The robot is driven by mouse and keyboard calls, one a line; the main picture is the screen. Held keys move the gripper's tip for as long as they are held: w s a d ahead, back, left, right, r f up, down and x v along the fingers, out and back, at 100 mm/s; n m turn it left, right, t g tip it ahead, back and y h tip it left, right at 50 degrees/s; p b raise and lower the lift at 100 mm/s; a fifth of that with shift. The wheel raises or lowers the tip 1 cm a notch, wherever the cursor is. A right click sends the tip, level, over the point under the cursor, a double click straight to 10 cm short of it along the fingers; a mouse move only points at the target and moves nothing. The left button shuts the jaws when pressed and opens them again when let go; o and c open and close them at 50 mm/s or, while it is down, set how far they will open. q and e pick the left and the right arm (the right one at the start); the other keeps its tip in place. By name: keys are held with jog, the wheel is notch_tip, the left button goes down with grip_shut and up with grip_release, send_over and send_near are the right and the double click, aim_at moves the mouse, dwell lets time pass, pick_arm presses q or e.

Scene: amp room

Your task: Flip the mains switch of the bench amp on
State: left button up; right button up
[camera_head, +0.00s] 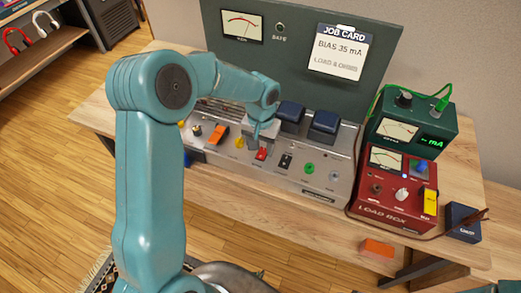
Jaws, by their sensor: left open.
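The bench amp (318,189) is a long silver chassis on the wooden bench, with a dark upright panel behind it. Its front carries an orange switch (219,133), a red switch (261,154) and a black switch plate (285,161). I cannot read which is the mains switch or how it is set. My left gripper (263,130) is open, pointing down over the middle of the amp, close above the red switch. I cannot tell whether it touches. My arm hides part of the amp's left side. My right gripper is not in view.
Dark blue transformers (323,126) stand on the amp. A red load box (394,190) and a green meter (410,126) stand on its right. An orange block (377,248) and a dark blue box (463,222) are near the bench's right front. A job card (338,52) hangs behind.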

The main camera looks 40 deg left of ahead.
aim_at(260, 157)
pick_arm(q)
notch_tip(260, 157, down, 2)
jog(key=shift+s+f, duration=0.1)
jog(key=shift+f, duration=0.5)
grip_shut()
jog(key=shift+w+a+r+g+p, duration=0.15)
jog(key=shift+r+g+p, duration=0.25)
jog(key=shift+p, duration=0.65)
jog(key=shift+w+g+p, duration=0.15)
jog(key=shift+g+p, duration=0.25)
jog(key=shift+w+f+g+h+p, duration=0.2)
jog(key=shift+g+h+p, duration=0.15)
jog(key=shift+g, duration=0.35)
